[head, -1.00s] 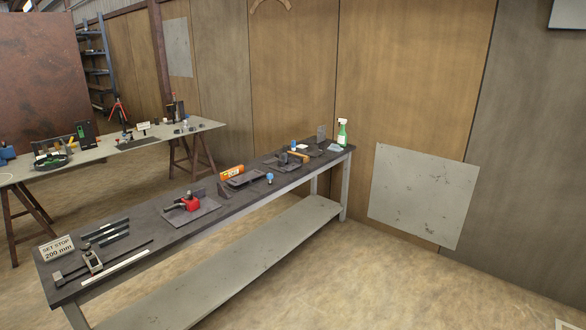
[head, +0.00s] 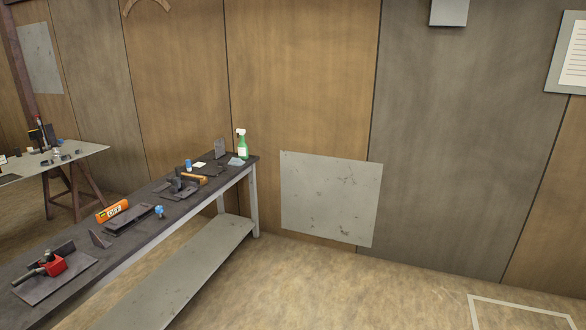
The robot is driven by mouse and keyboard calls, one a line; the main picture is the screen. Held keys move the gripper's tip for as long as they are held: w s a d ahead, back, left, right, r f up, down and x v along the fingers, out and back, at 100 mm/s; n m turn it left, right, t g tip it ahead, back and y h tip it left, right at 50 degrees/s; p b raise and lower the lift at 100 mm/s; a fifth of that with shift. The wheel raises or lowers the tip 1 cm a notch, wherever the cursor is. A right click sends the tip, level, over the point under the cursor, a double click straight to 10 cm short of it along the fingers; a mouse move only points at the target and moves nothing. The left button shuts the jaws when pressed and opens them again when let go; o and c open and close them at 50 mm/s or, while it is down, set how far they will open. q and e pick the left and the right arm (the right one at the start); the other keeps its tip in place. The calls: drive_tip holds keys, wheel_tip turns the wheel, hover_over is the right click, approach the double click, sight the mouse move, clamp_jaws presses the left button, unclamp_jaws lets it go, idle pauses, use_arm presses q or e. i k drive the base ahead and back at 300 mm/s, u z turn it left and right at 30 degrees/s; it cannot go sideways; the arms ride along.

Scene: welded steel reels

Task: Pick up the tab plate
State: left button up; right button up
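I cannot tell for sure which piece is the tab plate. Several dark steel pieces lie on the long dark bench (head: 90,262). A red tool (head: 66,267) sits on a flat plate (head: 48,286) at the near left. A small triangular plate (head: 99,239) stands on edge farther along. A long dark tray-like piece (head: 128,221) lies beside an orange cylinder (head: 112,211). A flat plate with upright parts (head: 178,189) lies beyond it. A small grey plate (head: 219,148) stands upright near the far end. Neither of my grippers is in view.
A green spray bottle (head: 242,145) stands at the bench's far end, with a blue cloth (head: 236,161) beside it. A second table (head: 75,158) stands at the left. The floor (head: 360,290) right of the bench is clear, with a pale marked outline (head: 525,302).

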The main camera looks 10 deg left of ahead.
sight(184, 193)
drive_tip(key=z, duration=0.05)
drive_tip(key=i, duration=2.05)
drive_tip(key=u, duration=0.4)
drive_tip(key=i, duration=1.9)
drive_tip(key=u, duration=1.4)
drive_tip(key=i, duration=1.35)
drive_tip(key=u, duration=0.7)
